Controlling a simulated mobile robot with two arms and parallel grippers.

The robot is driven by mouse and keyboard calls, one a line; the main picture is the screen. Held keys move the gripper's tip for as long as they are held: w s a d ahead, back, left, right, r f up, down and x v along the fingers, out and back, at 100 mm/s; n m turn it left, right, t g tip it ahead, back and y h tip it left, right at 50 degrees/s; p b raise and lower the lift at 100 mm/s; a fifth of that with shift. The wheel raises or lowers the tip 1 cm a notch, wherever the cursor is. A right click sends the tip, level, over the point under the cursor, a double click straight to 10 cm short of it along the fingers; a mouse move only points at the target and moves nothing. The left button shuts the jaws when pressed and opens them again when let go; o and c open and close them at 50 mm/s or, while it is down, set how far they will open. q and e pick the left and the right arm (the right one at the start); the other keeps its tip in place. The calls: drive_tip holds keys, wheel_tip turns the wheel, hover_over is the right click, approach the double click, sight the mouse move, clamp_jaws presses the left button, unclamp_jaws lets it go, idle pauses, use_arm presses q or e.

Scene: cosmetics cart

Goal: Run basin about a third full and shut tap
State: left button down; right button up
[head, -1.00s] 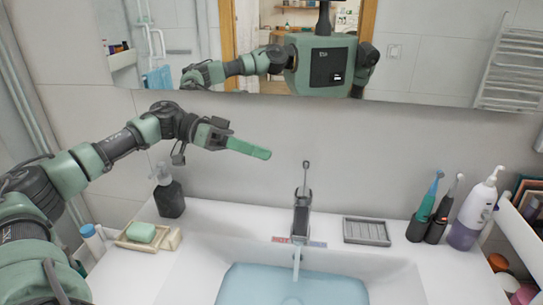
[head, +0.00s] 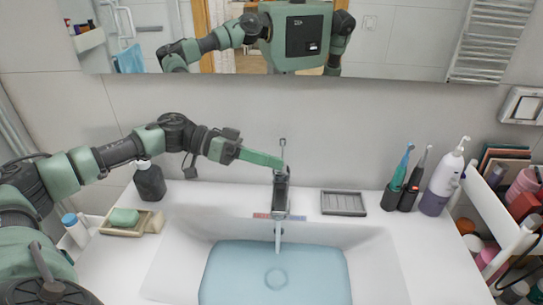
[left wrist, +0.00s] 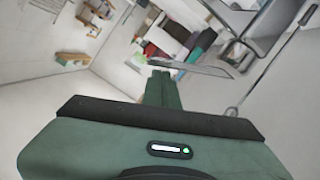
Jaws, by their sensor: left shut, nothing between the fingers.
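The white basin (head: 378,262) holds pale blue water (head: 225,272) over its floor, below the rim. The grey tap (head: 280,192) stands behind it, with a thin lever rod (head: 283,148) upright on top. A water stream (head: 278,236) falls from the spout into the basin. My left gripper (head: 279,163) is shut and empty, its green fingertips pointing right, beside or touching the tap's top at the lever base; contact cannot be told. In the left wrist view, the shut fingers (left wrist: 158,90) point toward the tap (left wrist: 258,45) at upper right. My right gripper is not in view.
A dark soap dispenser (head: 149,182) and a soap dish (head: 108,228) with green soap stand left. A grey tray (head: 343,203), toothbrush holders (head: 398,198) and a white-purple bottle (head: 440,185) stand right. A cart (head: 500,210) is at the right edge. The mirror (head: 400,45) hangs behind.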

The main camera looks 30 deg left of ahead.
use_arm(q)
drive_tip(key=s+f+m, duration=0.1)
drive_tip(key=s+f+m+p, duration=0.1)
drive_tip(key=f, duration=0.1)
drive_tip(key=shift+d+f+t, duration=0.1)
drive_tip(key=shift+d+t, duration=0.3)
idle(0.3)
